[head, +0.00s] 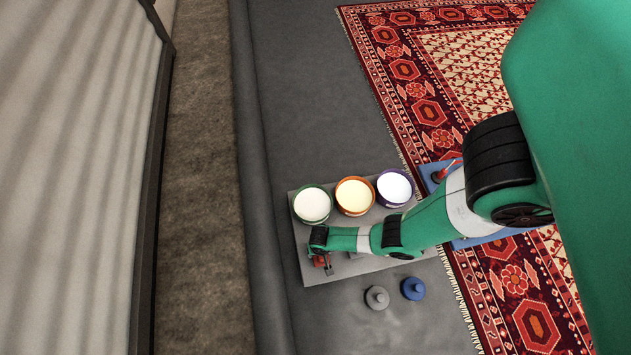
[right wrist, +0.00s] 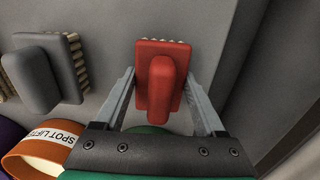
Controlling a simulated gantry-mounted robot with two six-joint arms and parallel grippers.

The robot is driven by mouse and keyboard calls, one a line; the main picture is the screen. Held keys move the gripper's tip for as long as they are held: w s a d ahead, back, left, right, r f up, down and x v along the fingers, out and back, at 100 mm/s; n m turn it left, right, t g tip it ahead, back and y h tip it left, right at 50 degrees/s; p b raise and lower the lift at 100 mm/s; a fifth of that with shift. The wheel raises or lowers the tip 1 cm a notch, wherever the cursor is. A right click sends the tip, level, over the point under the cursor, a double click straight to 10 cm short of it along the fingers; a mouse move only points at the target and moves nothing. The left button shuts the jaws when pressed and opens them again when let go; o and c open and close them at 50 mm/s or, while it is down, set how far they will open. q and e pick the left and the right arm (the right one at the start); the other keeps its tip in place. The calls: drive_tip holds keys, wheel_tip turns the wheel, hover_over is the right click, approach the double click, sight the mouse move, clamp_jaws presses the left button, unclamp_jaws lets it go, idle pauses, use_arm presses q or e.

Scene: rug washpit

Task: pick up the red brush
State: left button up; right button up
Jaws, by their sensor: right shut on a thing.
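The red brush (right wrist: 163,72) has a raised red grip and pale bristles at its edges. In the right wrist view it lies between the two fingers of my right gripper (right wrist: 160,82), which is shut on it. In the head view the red brush (head: 321,261) shows only in part at the end of my right arm, over the left part of the grey tray (head: 335,278). I cannot tell whether the brush still touches the tray. My left gripper is in neither view.
Three buckets with green (head: 312,205), orange (head: 355,196) and purple (head: 394,188) rims stand along the tray's back. A grey brush (right wrist: 42,72) lies near the red one. Grey (head: 377,297) and blue (head: 412,288) knobbed objects sit in front. A patterned rug (head: 405,70) lies to the right.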

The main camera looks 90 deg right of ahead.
drive_tip(key=shift+c, duration=0.4)
drive_tip(key=shift+r+p, duration=0.45)
drive_tip(key=r+p, duration=0.2)
drive_tip(key=p, duration=0.1)
drive_tip(key=r+p, duration=0.1)
drive_tip(key=r, duration=0.1)
drive_tip(key=shift+s+a, duration=0.15)
drive_tip(key=shift+s, duration=0.15)
drive_tip(key=s+a+r+p, duration=0.2)
drive_tip(key=s+r+p, duration=0.2)
drive_tip(key=s, duration=0.2)
drive_tip(key=s+a+r+p, duration=0.3)
drive_tip(key=s+r+p, duration=0.1)
drive_tip(key=s, duration=0.2)
drive_tip(key=shift+a+p, duration=0.35)
drive_tip(key=shift+p, duration=0.05)
drive_tip(key=o, duration=0.8)
drive_tip(key=c, duration=0.5)
